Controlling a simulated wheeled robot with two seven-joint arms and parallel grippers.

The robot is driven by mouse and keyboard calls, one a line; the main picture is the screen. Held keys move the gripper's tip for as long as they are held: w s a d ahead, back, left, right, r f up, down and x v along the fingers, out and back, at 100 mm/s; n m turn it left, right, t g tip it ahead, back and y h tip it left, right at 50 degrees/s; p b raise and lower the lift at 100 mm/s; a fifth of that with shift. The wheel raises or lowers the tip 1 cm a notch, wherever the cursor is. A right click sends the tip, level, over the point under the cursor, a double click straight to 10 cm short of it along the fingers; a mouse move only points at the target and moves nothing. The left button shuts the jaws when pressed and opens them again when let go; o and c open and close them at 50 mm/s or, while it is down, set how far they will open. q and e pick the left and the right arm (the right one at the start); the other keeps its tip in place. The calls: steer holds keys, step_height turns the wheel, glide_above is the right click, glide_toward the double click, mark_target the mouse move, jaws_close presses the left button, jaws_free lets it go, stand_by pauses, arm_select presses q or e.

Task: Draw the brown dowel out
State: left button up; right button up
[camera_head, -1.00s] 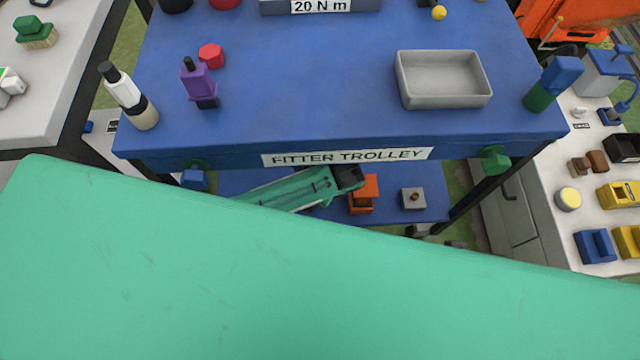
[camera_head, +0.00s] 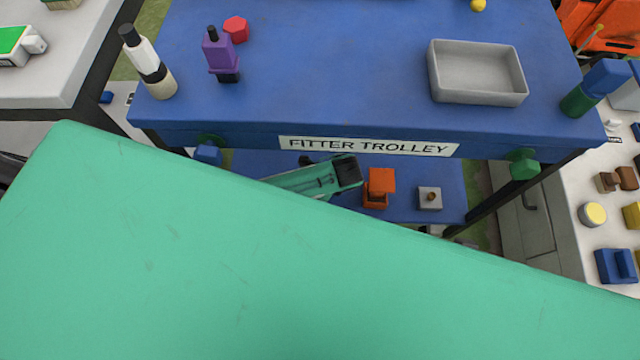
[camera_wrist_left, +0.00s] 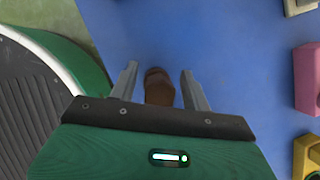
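The brown dowel (camera_wrist_left: 158,88) shows in the left wrist view as a rounded brown end over a blue surface. My left gripper (camera_wrist_left: 162,78) is open, with one finger on each side of the dowel. A gap shows between the dowel and each finger. The dowel's lower part is hidden behind the gripper's dark front edge, and what it sits in cannot be seen. I cannot make out the dowel or my left fingertips in the head view. My right gripper is not in view.
The blue fitter trolley (camera_head: 330,90) carries a grey tray (camera_head: 478,72), a purple tool (camera_head: 221,57) and a white bottle (camera_head: 147,65). An orange block (camera_head: 379,188) and a grey block (camera_head: 429,198) stand on its lower shelf. A pink block (camera_wrist_left: 307,78) shows at right in the wrist view.

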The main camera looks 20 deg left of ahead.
arm_select(q)
jaws_close()
steer(key=shift+r+p, duration=0.65)
steer(key=shift+p, duration=0.4)
stand_by(0.5)
